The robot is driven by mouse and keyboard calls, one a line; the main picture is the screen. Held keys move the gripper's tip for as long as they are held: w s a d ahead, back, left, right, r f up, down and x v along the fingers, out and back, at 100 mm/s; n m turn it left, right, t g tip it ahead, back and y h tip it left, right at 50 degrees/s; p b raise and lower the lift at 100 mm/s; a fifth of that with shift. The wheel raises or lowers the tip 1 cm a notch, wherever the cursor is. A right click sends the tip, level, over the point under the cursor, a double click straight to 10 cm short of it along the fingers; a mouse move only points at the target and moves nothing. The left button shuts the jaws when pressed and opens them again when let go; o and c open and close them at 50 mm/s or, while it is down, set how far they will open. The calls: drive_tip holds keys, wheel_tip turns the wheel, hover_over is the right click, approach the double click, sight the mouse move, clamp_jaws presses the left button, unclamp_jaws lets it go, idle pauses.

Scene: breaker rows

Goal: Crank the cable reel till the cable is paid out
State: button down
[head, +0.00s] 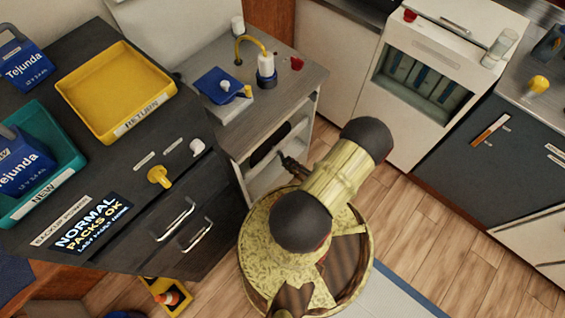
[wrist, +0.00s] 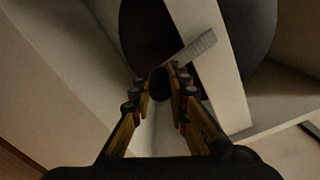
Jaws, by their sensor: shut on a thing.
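In the wrist view, a dark round reel (wrist: 250,28) sits in a pale cabinet, partly hidden by a pale upright board. A short grey crank arm (wrist: 192,48) slants across the board, down towards my fingers. My gripper (wrist: 160,78) is shut on the dark crank knob (wrist: 160,86) at the arm's lower end. In the head view, my gripper (head: 284,160) is at the open front of the grey-topped cabinet, mostly hidden by my arm. A dark shape (head: 262,156), probably the reel, shows inside. I cannot tell how much cable is on the reel.
A dark cabinet with a yellow knob (head: 159,176) and two handles stands left of my arm. On the grey top (head: 282,92) are a blue-lidded box (head: 222,88) and a yellow looped hose (head: 248,39). A white unit (head: 440,60) stands right; open wooden floor lies between.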

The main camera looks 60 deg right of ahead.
drive_tip(key=s+d+r+n, duration=0.1)
drive_tip(key=d+r+n, duration=0.4)
drive_tip(key=n, duration=0.8)
drive_tip(key=shift+s+d+r+p, duration=0.25)
drive_tip(key=shift+d+r+p, duration=0.15)
drive_tip(key=shift+d, duration=0.25)
drive_tip(key=c, duration=1.7)
unclamp_jaws()
drive_tip(key=v, duration=1.2)
drive_tip(key=shift+f, duration=0.1)
